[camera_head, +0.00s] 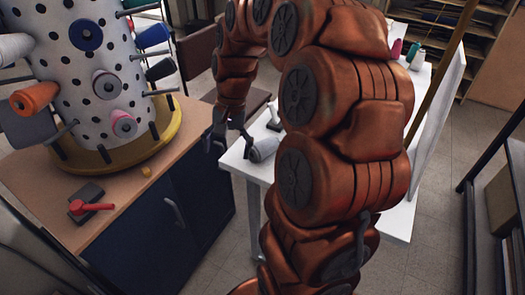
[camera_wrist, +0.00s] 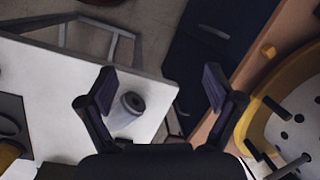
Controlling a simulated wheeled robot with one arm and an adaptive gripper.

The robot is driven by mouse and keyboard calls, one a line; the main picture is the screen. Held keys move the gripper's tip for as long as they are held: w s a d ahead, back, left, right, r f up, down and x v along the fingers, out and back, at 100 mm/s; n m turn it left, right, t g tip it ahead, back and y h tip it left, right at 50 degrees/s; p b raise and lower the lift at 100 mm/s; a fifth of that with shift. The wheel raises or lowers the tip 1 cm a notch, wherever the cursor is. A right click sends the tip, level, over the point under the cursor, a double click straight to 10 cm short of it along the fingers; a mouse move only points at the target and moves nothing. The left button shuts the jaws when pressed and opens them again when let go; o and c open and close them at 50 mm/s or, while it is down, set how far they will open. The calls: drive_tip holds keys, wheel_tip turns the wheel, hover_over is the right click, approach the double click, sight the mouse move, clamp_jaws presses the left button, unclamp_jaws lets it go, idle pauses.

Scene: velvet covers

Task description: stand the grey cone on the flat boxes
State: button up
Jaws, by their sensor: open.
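A grey, rounded thing that looks like the grey cone (camera_head: 263,149) is on the white table near its left edge. It also shows in the wrist view (camera_wrist: 133,103), seen nearly end-on, so I cannot tell whether it stands or lies. My gripper (camera_head: 230,145) is open and empty just left of it. In the wrist view my gripper (camera_wrist: 160,82) has its fingers spread wide, with the grey cone nearer the left finger and not gripped. I cannot make out the flat boxes for certain; my arm hides much of the table.
The white table (camera_wrist: 75,85) has a dark flat thing (camera_wrist: 10,125) at left. A brown-topped cabinet (camera_head: 135,200) bears a dotted white drum (camera_head: 85,95) with spools sticking out. Small spools (camera_head: 412,52) stand at the table's back. A gap separates cabinet and table.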

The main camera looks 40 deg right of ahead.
drive_tip(key=w+d+f+m+t, duration=0.1)
drive_tip(key=w+d+f+m, duration=0.1)
drive_tip(key=d, duration=0.3)
drive_tip(key=w+d+f+m, duration=0.1)
drive_tip(key=d+m, duration=0.1)
drive_tip(key=d, duration=0.3)
drive_tip(key=m, duration=0.4)
hover_over(267, 141)
drive_tip(key=s+d, duration=0.1)
drive_tip(key=s, duration=0.1)
drive_tip(key=f, duration=0.3)
drive_tip(key=shift+w+f+t+b, duration=0.25)
drive_tip(key=shift+f+t+b, duration=0.05)
drive_tip(key=shift+f+b, duration=0.1)
drive_tip(key=shift+d+f, duration=0.1)
drive_tip(key=shift+f, duration=0.1)
drive_tip(key=shift+w+p+x, duration=0.15)
drive_tip(key=shift+p+x, duration=0.35)
drive_tip(key=shift+x, duration=1.35)
drive_tip(key=shift+w+p+x, duration=0.15)
drive_tip(key=shift+p+x, duration=0.3)
drive_tip(key=shift+x, duration=1.4)
drive_tip(key=shift+r, duration=0.1)
drive_tip(key=shift+c, duration=0.3)
drive_tip(key=c, duration=1.3)
drive_tip(key=shift+r, duration=0.1)
